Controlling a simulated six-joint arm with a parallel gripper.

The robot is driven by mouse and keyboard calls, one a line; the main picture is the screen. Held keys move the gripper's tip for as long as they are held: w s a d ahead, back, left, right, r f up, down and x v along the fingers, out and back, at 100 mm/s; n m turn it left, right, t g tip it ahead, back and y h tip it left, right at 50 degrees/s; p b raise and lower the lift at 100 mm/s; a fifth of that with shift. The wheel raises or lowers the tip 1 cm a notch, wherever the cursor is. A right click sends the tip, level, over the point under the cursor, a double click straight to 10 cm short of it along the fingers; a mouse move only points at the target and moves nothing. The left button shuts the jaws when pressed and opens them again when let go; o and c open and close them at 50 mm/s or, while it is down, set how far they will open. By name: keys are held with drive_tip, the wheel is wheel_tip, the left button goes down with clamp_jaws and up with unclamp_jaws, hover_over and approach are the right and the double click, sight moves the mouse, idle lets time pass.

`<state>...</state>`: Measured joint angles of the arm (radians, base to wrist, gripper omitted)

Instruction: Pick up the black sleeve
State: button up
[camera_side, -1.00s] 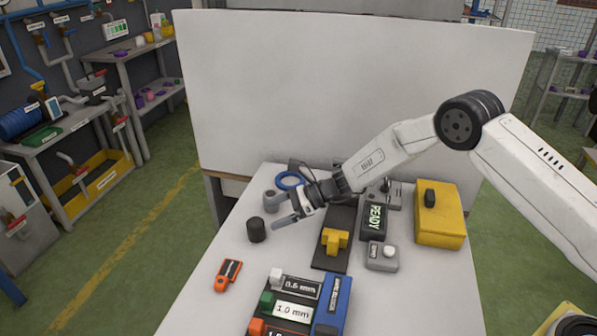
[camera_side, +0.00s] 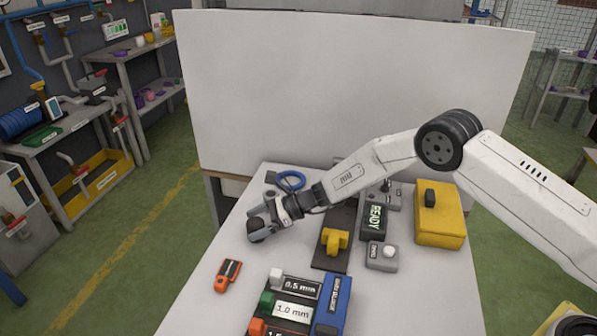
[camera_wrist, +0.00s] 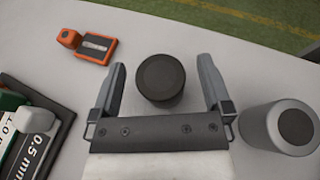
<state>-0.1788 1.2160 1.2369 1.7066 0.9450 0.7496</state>
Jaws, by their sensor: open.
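The black sleeve (camera_wrist: 161,80) is a short upright dark cylinder on the white table. In the wrist view it stands between the two fingers of my gripper (camera_wrist: 162,66), with a gap visible on both sides. My gripper is open and holds nothing. In the side view my gripper (camera_side: 259,228) is low over the left part of the table and hides much of the sleeve (camera_side: 257,238).
A grey cylinder (camera_wrist: 281,126) stands close to the right finger in the wrist view. An orange tool (camera_wrist: 90,47) lies beyond the left finger. A labelled block rack (camera_side: 335,300), yellow clamp (camera_side: 336,241) and yellow box (camera_side: 438,225) stand on the table.

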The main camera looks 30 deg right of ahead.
drive_tip(key=shift+x, duration=1.1)
clamp_jaws()
